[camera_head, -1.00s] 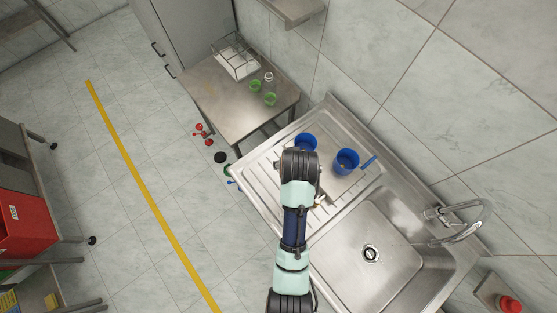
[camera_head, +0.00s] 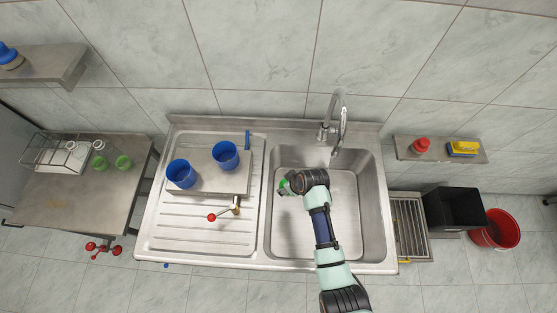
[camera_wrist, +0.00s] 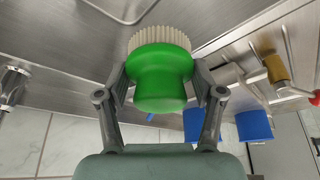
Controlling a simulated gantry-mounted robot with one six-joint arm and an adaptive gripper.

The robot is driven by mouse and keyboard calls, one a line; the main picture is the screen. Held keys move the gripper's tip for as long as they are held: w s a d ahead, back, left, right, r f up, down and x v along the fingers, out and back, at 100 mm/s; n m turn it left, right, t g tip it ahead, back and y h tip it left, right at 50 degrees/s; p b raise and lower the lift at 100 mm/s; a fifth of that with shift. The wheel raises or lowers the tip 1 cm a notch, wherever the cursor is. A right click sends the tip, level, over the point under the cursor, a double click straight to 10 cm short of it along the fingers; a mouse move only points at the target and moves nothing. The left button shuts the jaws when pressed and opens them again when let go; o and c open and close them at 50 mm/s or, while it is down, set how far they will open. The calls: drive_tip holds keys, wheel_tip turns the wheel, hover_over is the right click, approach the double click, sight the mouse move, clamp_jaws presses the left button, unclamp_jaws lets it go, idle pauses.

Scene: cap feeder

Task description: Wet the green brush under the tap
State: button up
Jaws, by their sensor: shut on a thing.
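My gripper (camera_wrist: 160,100) is shut on the green brush (camera_wrist: 162,70), which has a round green knob and a ring of cream bristles. In the head view only a little of the brush's green (camera_head: 284,187) shows beside my gripper (camera_head: 289,184); the rest is hidden by my wrist. They are over the left part of the sink basin (camera_head: 350,215). The chrome tap (camera_head: 340,122) stands at the back rim, behind and to the right of the brush, apart from it. I see no water running.
Two blue cups (camera_head: 181,174) (camera_head: 225,155) stand on a raised plate on the ribbed drainboard (camera_head: 180,235). A red-knobbed valve-like part (camera_head: 225,212) is in front of them. A wall shelf (camera_head: 440,156) is at the right. The right part of the basin is clear.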

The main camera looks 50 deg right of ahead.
drive_tip(key=s+d+f+b, duration=0.1)
drive_tip(key=s+d+b, duration=0.1)
drive_tip(key=d+b, duration=0.2)
drive_tip(key=s+d+f+b, duration=0.1)
drive_tip(key=s+d+b, duration=0.2)
drive_tip(key=d, duration=0.6)
drive_tip(key=shift+s+f+b, duration=0.25)
drive_tip(key=shift+f+b, duration=0.1)
drive_tip(key=shift+a, duration=0.1)
